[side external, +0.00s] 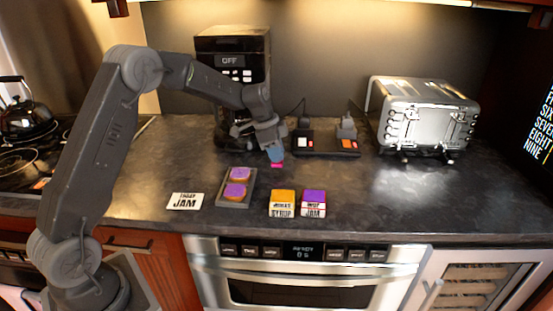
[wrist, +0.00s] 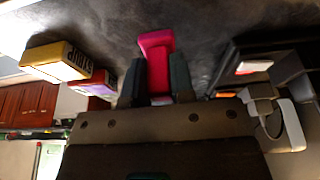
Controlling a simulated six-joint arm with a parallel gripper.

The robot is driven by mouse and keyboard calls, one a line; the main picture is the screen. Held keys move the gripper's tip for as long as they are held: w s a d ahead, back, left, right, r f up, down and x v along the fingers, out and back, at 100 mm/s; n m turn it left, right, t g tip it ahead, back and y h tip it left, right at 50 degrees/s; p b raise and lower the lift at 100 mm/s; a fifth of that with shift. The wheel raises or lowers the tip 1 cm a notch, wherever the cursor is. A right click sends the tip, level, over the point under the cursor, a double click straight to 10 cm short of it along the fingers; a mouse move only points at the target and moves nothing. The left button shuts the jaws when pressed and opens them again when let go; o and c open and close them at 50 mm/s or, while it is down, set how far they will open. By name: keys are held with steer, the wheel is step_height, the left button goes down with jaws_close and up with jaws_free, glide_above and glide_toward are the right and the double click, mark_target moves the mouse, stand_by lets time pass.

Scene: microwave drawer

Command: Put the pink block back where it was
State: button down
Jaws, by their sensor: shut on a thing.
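The pink block (wrist: 157,48) is between the two fingers of my gripper (wrist: 157,75) in the wrist view, with its far end sticking out past the fingertips. My gripper is shut on it. In the side external view my gripper (side external: 275,155) points down over the counter, in front of the coffee machine, and a small part of the pink block shows below the fingertips (side external: 277,165). I cannot tell whether the block touches the counter.
A grey tray (side external: 221,202) with two purple-topped items, a label card (side external: 185,201), a syrup box (side external: 283,203) and a jam box (side external: 314,203) stand in front. Switch boxes (side external: 303,143) and a toaster (side external: 425,115) are behind and right. Front right counter (side external: 400,200) is clear.

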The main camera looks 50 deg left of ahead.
steer(key=shift+f, duration=1.1)
steer(key=shift+f, duration=0.15)
steer(key=c, duration=1)
jaws_free()
